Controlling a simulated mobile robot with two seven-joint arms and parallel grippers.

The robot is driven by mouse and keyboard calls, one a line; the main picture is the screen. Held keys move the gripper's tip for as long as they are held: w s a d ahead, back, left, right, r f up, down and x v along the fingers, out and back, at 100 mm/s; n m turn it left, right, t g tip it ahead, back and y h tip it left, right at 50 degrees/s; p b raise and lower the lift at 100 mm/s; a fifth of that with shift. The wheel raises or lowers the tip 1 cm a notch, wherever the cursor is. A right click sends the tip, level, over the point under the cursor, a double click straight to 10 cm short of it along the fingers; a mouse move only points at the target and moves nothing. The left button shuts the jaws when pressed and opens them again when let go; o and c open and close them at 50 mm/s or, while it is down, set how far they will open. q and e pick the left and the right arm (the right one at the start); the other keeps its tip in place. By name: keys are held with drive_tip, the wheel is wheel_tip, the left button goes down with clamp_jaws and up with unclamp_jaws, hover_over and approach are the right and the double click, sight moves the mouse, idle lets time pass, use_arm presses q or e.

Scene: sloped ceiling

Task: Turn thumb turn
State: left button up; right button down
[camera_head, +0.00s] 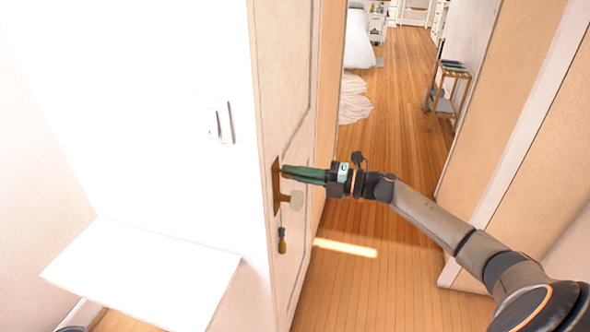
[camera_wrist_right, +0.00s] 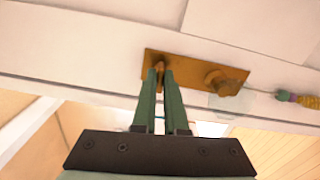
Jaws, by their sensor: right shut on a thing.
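The door (camera_head: 284,75) stands open in the middle of the head view, its edge towards me. A brass lock plate (camera_head: 276,187) is on its face; it also shows in the right wrist view (camera_wrist_right: 190,68). The thumb turn (camera_wrist_right: 160,66) is on the plate, between the green fingertips of my right gripper (camera_wrist_right: 160,75), which is shut on it. In the head view the right gripper (camera_head: 284,172) reaches the plate from the right and hides the thumb turn. A knob (camera_head: 296,200) sits lower on the plate. My left gripper is not in view.
A tassel (camera_head: 282,240) hangs below the knob. A white shelf (camera_head: 140,270) juts out at the lower left, and a wall switch (camera_head: 218,122) is above it. The wooden floor (camera_head: 400,110) beyond the doorway is mostly clear, with a small side table (camera_head: 452,75) at the right.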

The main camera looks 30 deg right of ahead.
idle(0.5)
drive_tip(key=c, duration=1)
unclamp_jaws()
drive_tip(key=shift+o, duration=0.2)
drive_tip(key=shift+s+d+f, duration=0.1)
drive_tip(key=shift+s+d, duration=0.2)
drive_tip(key=b+v, duration=0.1)
drive_tip(key=v, duration=1)
drive_tip(key=shift+s+d+b, duration=0.25)
drive_tip(key=shift+b, duration=0.05)
